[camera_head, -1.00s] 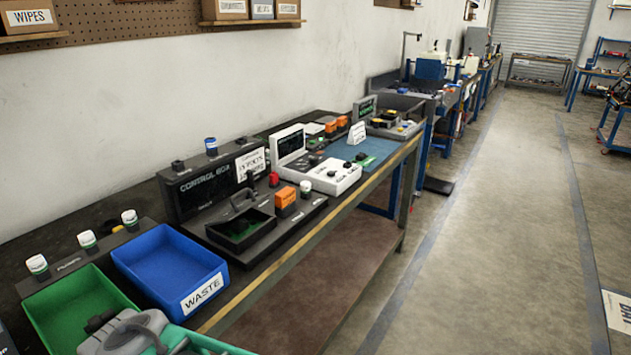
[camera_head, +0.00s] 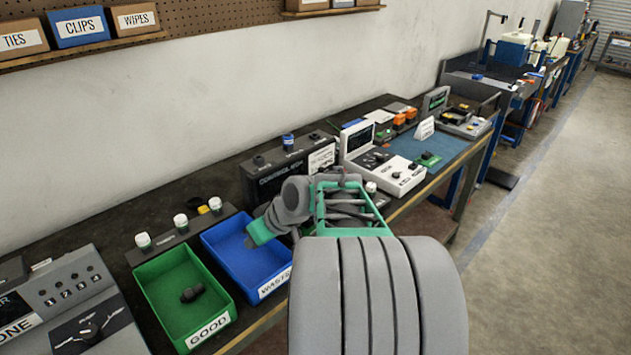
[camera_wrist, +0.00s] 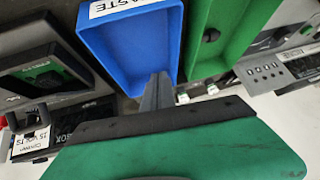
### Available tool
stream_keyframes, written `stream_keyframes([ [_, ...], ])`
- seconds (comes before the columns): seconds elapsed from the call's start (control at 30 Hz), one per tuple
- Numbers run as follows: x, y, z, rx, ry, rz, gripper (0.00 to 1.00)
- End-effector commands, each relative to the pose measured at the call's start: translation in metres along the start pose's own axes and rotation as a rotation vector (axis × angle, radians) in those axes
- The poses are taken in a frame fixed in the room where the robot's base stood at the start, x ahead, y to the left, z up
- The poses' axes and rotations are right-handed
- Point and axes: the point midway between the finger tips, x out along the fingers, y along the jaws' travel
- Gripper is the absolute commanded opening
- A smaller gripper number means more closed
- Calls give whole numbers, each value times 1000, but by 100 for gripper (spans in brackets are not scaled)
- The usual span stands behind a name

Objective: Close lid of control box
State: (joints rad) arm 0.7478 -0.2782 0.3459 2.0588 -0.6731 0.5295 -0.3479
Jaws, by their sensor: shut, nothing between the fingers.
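The control box (camera_head: 280,178) stands on the bench with its dark lettered panel upright at the back. My arm hides most of its front in the head view.
The blue waste bin (camera_head: 216,244) is left of the control box, and the green good bin (camera_head: 160,272) is further left, holding a dark part (camera_head: 192,293). A white console (camera_head: 395,182) is to the right. The aisle floor (camera_head: 540,240) is clear.

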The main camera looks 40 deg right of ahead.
Motion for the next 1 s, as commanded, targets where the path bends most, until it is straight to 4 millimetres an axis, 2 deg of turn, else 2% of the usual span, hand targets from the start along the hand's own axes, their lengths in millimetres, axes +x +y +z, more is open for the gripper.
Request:
stream_keyframes([
  [0.03,-14,40,-9,16,82,15,0],
  [0.1,-38,89,-20,7,214,39,0],
  [0.2,-81,148,-22,-10,387,94,0],
  [0.3,-116,183,-17,-28,500,143,0],
  [0.4,-131,196,-14,-38,550,165,0],
  [0.53,-125,198,-20,-43,558,166,0],
  [0.97,-50,209,-69,-41,554,162,0],
  [1.0,-48,212,-60,-35,553,166,0],
])
